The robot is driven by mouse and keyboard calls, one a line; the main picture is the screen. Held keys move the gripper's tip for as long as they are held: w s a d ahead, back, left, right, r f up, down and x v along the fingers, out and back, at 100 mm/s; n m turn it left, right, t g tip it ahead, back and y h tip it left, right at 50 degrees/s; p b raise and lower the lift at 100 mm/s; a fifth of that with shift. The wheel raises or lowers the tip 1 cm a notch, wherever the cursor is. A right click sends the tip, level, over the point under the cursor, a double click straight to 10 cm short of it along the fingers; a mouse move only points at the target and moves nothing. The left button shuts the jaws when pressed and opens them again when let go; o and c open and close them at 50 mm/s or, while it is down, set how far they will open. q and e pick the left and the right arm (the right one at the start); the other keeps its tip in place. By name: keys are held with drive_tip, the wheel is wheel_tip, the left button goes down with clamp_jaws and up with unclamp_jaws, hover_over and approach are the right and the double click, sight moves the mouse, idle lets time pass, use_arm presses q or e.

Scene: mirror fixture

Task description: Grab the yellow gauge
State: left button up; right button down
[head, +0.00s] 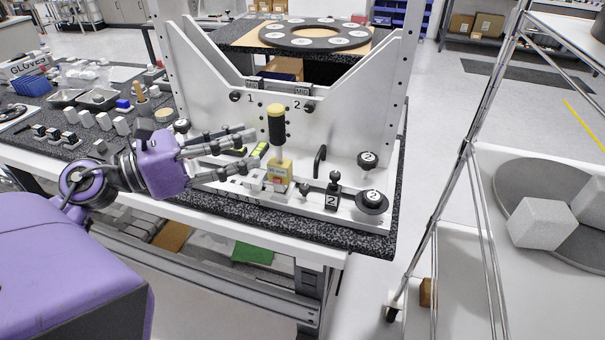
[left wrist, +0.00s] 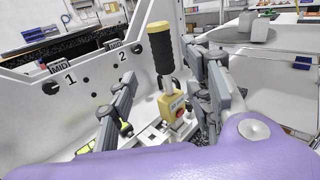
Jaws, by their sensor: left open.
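The yellow gauge (head: 279,172) stands upright on the white fixture, with a yellow body and a tall black grip capped in yellow. In the left wrist view the gauge (left wrist: 172,104) shows between my two spread fingers, with a red part on its body. My left gripper (head: 256,146) is open, its fingers pointing right toward the gauge from its left side. The gripper also shows in the left wrist view (left wrist: 166,72), its fingers on either side of the gauge in the picture. No grip on the gauge is seen. My right gripper is not in view.
The white fixture (head: 220,75) has tall side walls and a back plate marked 1 and 2. Black knobs (head: 372,200) and a black handle (head: 319,160) stand to the gauge's right. A yellow-green item (head: 259,151) lies behind the fingers. A wire-frame cart stands at right.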

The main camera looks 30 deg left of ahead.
sight(277, 132)
use_arm(q)
drive_tip(key=shift+m, duration=0.3)
drive_tip(key=p+x, duration=0.1)
drive_tip(key=x, duration=0.2)
drive_tip(key=p+x, duration=0.1)
drive_tip(key=x, duration=0.3)
drive_tip(key=shift+s+d+r, duration=0.15)
drive_tip(key=shift+d+r, duration=0.05)
drive_tip(key=shift+d, duration=0.1)
drive_tip(key=shift+w+d+f, duration=0.1)
drive_tip(key=shift+w+d, duration=0.05)
drive_tip(key=shift+w, duration=0.15)
drive_tip(key=shift+f, duration=0.1)
drive_tip(key=c, duration=1.2)
clamp_jaws()
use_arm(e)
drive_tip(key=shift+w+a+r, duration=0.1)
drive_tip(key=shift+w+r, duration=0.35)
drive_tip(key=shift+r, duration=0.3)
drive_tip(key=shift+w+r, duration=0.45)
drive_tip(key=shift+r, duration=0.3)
